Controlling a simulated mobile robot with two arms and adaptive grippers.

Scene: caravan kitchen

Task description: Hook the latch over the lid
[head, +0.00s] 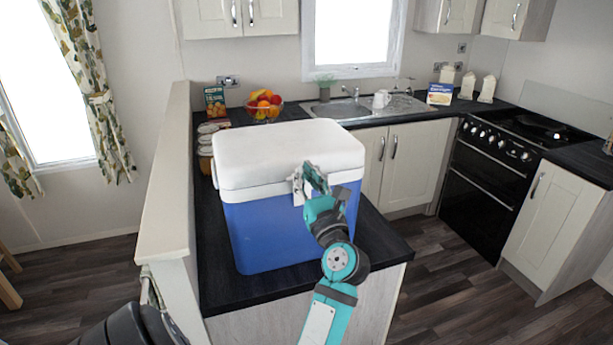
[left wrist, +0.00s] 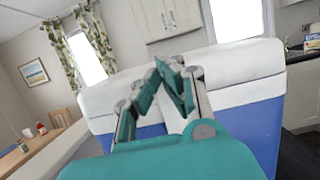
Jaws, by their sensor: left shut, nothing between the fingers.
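A blue cooler box (head: 262,232) with a white lid (head: 285,150) stands on the dark counter. The lid lies closed on the box. A pale latch piece (head: 298,188) shows at the front near the lid's lower edge, partly hidden by my gripper; whether it hooks over the lid cannot be told. My left gripper (head: 312,176) is shut and empty, its fingertips in front of the lid's front edge by the latch. In the left wrist view its fingers (left wrist: 176,66) meet in front of the white lid (left wrist: 240,66) and blue box (left wrist: 250,130). My right gripper is out of view.
A fruit bowl (head: 264,107), a snack packet (head: 215,102) and jars stand behind the cooler. A low cream partition (head: 165,190) runs along its left. The sink (head: 350,107) and oven (head: 487,180) are beyond. Bare counter (head: 375,238) shows right of the cooler.

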